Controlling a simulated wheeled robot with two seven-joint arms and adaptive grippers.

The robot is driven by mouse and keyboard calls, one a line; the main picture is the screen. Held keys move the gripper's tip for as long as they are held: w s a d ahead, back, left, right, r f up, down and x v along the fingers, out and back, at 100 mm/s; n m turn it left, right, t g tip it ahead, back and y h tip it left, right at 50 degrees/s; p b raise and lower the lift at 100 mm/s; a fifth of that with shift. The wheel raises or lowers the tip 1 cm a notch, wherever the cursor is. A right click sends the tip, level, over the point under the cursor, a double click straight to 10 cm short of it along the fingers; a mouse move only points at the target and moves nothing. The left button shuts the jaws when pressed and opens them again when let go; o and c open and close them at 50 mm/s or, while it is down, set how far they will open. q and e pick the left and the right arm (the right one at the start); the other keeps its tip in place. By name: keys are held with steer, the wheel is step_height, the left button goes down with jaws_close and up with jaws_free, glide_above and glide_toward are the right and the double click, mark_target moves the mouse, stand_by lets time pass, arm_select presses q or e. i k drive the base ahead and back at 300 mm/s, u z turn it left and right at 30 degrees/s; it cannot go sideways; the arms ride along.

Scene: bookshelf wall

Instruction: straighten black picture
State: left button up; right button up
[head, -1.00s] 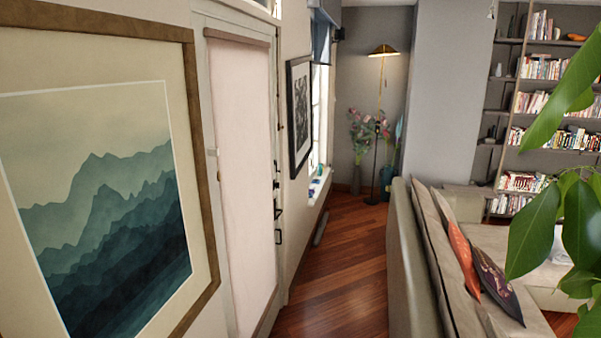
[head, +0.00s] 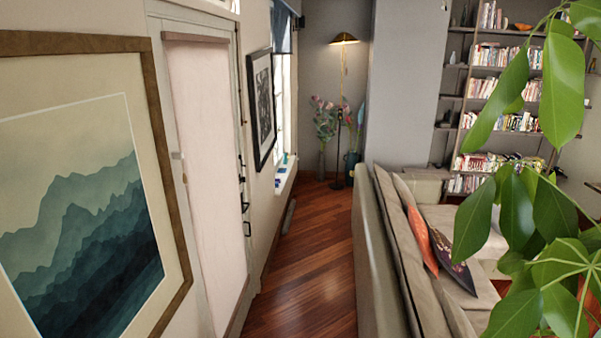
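The black-framed picture (head: 262,106) hangs on the left wall past the door, beside the window. It has a white mat and a dark print, and I see it at a steep angle. From here I cannot tell for sure how far it is tilted. Neither of my grippers is in view.
A brown-framed mountain picture (head: 80,220) hangs close on the left wall, before a pale door (head: 210,170). A beige sofa (head: 385,255) and a leafy plant (head: 540,220) stand on the right. Bare wood floor (head: 310,250) runs between wall and sofa toward a floor lamp (head: 344,40).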

mark_target(260, 69)
steer(key=u, duration=0.05)
steer(key=i, duration=6.1)
steer(key=u, duration=1)
